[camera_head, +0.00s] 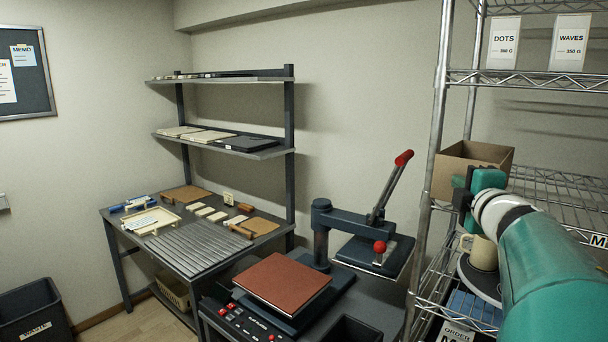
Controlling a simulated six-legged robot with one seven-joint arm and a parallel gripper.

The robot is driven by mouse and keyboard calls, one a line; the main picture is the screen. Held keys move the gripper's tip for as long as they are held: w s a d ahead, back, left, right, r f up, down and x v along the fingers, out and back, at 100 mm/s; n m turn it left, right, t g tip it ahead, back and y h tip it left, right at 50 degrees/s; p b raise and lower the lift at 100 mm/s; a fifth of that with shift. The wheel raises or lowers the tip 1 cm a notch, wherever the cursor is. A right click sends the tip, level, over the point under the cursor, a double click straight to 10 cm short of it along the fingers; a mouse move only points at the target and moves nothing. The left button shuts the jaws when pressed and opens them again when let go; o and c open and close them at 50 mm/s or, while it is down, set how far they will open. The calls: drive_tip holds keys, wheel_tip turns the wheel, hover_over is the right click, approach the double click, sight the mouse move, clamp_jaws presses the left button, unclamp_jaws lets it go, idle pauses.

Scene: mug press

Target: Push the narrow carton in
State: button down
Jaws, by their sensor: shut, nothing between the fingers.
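A brown cardboard carton (467,163) with an open top stands on the wire rack at the right. It is the only brown carton I can make out; whether it is the narrow one I cannot tell. My gripper (462,203) is in front of the carton's lower part, with its dark fingers shut and empty. My teal hand and arm hide the carton's lower right portion. I cannot tell whether the fingers touch it.
The wire rack's post (434,150) stands just left of the carton. A cream mug (482,252) sits below my gripper. White labelled packs (503,42) stand on the upper shelf. A mug press with a red-handled lever (390,185) stands left of the rack.

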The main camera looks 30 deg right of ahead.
drive_tip(key=d, duration=0.3)
drive_tip(key=w+d, duration=0.1)
drive_tip(key=d, duration=0.1)
drive_tip(key=shift+w+d, duration=0.15)
drive_tip(key=shift+d, duration=0.25)
drive_tip(key=shift+a, duration=0.15)
